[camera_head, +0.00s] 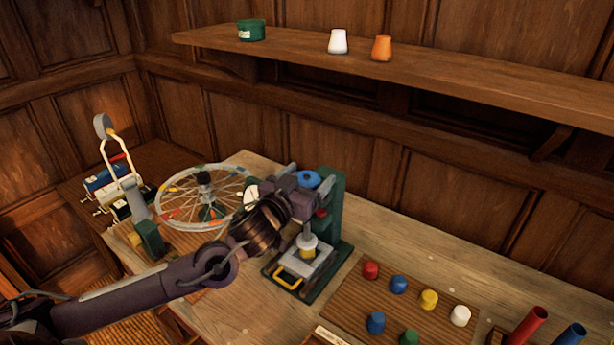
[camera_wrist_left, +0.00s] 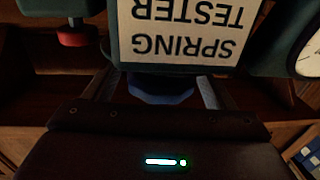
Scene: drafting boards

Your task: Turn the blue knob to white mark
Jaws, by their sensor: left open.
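The blue knob (camera_head: 308,178) sits at the top of the green spring tester (camera_head: 333,205). In the left wrist view the knob (camera_wrist_left: 160,90) shows as a dark blue shape below the upside-down SPRING TESTER label (camera_wrist_left: 185,38). My left gripper (camera_head: 309,181) is at the knob, with one finger on each side of it. In the left wrist view the open fingers (camera_wrist_left: 156,92) flank the knob; I cannot tell whether they touch it. I cannot make out a white mark in either view. My right gripper is not in view.
A red knob (camera_wrist_left: 74,36) is near my gripper. A board (camera_head: 345,308) with several coloured caps lies to the right. A wall shelf (camera_head: 450,72) runs above.

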